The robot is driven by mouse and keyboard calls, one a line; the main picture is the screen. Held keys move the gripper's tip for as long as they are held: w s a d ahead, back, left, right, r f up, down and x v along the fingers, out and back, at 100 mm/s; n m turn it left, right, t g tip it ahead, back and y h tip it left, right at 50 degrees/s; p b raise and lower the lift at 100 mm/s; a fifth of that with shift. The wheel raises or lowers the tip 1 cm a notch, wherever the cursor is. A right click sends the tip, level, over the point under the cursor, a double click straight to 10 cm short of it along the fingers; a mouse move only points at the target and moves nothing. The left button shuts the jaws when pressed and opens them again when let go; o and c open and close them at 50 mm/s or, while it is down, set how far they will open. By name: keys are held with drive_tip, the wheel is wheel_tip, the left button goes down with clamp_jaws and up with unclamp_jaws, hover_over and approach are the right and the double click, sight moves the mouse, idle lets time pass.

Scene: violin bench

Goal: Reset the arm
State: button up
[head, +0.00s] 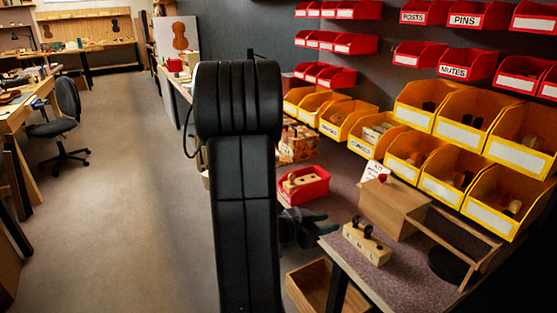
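My arm stands upright in the middle of the head view and hides part of the bench behind it. My gripper (312,226), dark, shows just to the right of the arm, near the bench's left edge and below a red tray (318,192). It is partly hidden by the arm and dark against the bench, so I cannot tell whether its fingers are apart. I see nothing clearly held in it.
The bench top (408,278) carries a wooden block with dark pegs (366,246), a cardboard box (392,208) and a wooden frame (462,228). Yellow bins (520,156) and red bins line the wall. A wooden crate (318,284) sits low. The floor (125,190) at left is clear.

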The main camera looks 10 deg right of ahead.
sight(357, 216)
drive_tip(key=b+x, duration=0.1)
drive_tip(key=x, duration=1.1)
drive_tip(key=shift+w+d+f, duration=0.1)
drive_tip(key=shift+w+d, duration=0.05)
drive_tip(key=shift+d, duration=0.2)
drive_tip(key=shift+a+r+p, duration=0.1)
drive_tip(key=shift+r+p, duration=0.2)
drive_tip(key=shift+r, duration=0.1)
drive_tip(key=shift+a+f, duration=0.1)
drive_tip(key=shift+f, duration=0.05)
